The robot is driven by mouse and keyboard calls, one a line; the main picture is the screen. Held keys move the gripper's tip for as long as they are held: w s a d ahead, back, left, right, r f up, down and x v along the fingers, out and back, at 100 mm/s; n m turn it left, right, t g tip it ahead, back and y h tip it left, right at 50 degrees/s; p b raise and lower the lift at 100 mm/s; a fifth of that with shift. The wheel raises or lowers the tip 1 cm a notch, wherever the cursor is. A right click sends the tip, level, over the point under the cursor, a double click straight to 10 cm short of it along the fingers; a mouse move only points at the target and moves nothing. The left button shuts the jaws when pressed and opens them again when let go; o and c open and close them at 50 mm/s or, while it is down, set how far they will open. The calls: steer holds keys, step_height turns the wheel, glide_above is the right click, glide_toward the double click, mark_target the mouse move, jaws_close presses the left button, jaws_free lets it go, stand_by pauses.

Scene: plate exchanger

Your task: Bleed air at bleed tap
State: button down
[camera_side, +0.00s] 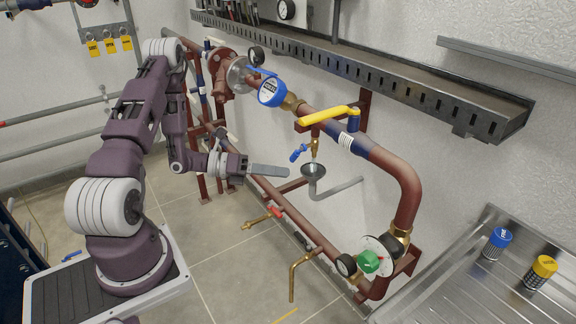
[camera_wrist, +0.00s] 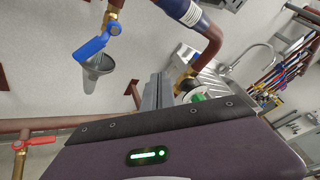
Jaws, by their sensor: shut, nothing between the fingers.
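The bleed tap is a small brass tap with a blue lever (camera_side: 298,152) under the upper red pipe, above a grey funnel (camera_side: 314,171) with a drain pipe. In the wrist view the blue lever (camera_wrist: 91,46) is at upper left, slanting down over the funnel (camera_wrist: 97,68). Whether the tap is open I cannot tell. My gripper (camera_side: 284,172) is shut and empty, its fingers level, left of the funnel in the side view. In the wrist view its fingers (camera_wrist: 158,90) point up, right of the tap and apart from it.
A yellow lever (camera_side: 327,116) and a blue round meter (camera_side: 272,92) sit on the upper pipe. A red-handled tap (camera_side: 277,212) is on the lower pipe. A green knob (camera_side: 369,261) is at lower right. A metal drainer (camera_side: 480,275) holds blue-capped and yellow-capped parts.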

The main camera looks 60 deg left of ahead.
mark_target(291, 159)
steer(key=s+a+f+n+t+y, duration=0.2)
steer(key=a+f+n+y, duration=0.2)
steer(key=a+f+n, duration=0.15)
steer(key=w, duration=0.9)
steer(key=shift+w+a+r, duration=0.2)
steer(key=shift+w+a, duration=0.15)
steer(key=shift+a, duration=0.1)
steer(key=shift+a+r+m+y, duration=0.15)
steer(key=shift+a+m+y, duration=0.15)
steer(key=shift+m+y, duration=0.1)
steer(key=shift+a+r+m+g+y, duration=0.3)
steer(key=shift+a+r+m+y, duration=0.25)
steer(key=shift+m, duration=0.4)
steer(key=shift+a+r+m+g+y, duration=0.3)
steer(key=shift+a+r+m+y, duration=0.25)
steer(key=shift+a+r+m, duration=0.8)
steer(key=shift+r, duration=0.35)
